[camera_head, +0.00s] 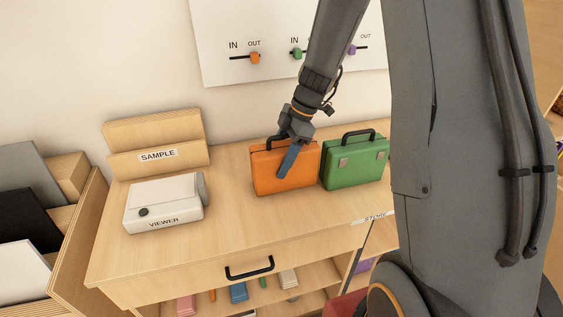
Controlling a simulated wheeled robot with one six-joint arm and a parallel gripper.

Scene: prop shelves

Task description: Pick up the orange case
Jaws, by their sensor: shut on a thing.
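The orange case (265,178) stands upright on the wooden cabinet top, right of its middle. My gripper (288,160) reaches down over the case from above, with a finger lying across its front face. It is shut on the orange case at its upper part; the other finger and the case's handle are mostly hidden behind the gripper. The case appears to rest on the surface; I cannot tell whether it is slightly raised. A green case (356,166) with a black handle stands just to its right.
A white viewer box (165,203) and a wooden block labelled SAMPLE (157,157) stand at the left. A wall panel (225,50) with sliders hangs behind. A drawer with a black handle (249,267) is below the top. The top in front of the cases is clear.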

